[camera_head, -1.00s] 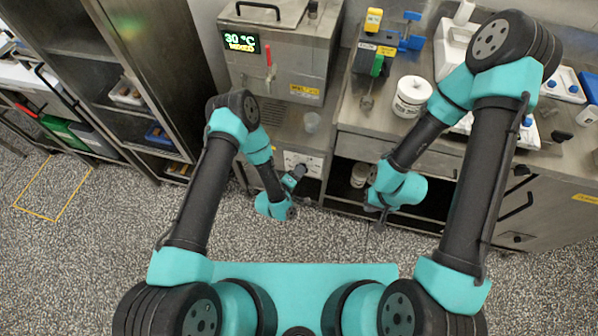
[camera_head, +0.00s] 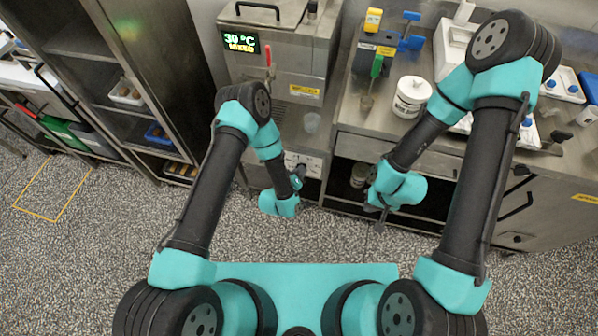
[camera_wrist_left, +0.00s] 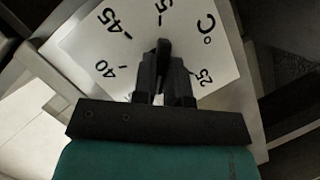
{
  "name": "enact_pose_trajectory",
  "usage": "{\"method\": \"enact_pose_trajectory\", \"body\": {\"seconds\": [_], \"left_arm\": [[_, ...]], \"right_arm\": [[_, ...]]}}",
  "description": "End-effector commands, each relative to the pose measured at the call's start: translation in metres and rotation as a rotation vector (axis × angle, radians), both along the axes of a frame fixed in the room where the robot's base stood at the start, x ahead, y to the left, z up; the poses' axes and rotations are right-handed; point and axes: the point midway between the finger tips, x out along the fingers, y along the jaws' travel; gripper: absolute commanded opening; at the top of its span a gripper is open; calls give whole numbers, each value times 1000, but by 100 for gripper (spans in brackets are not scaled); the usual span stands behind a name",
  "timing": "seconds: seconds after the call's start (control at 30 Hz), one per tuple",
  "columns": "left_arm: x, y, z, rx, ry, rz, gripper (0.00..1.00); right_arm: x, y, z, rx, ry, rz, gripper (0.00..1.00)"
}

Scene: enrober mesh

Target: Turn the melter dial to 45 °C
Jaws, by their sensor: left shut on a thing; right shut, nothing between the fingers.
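The melter (camera_head: 310,58) stands at the back; its display (camera_head: 241,42) reads 30 °C with a smaller, hard-to-read yellow word below. The white dial plate (camera_head: 303,160) is low on its front, partly hidden by my left arm. In the left wrist view the dial plate (camera_wrist_left: 88,48) shows tilted marks for 45, 40 and 25 and a °C sign; other marks are partly covered. My left gripper (camera_head: 298,178) is at the plate, shut on the dark dial knob (camera_wrist_left: 163,48), which is mostly hidden between the fingers. My right gripper (camera_head: 378,214) is shut and empty, in front of the counter.
Shelving (camera_head: 110,60) stands left. The floor between is clear.

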Motion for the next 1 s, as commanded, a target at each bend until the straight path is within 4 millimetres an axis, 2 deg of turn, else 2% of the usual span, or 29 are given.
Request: {"method": "enact_pose_trajectory", "body": {"seconds": [1.0], "left_arm": [[-1, -6, 2, 935, -238, 1, 0]], "right_arm": [[0, 0, 0, 0, 0, 0, 0]]}}
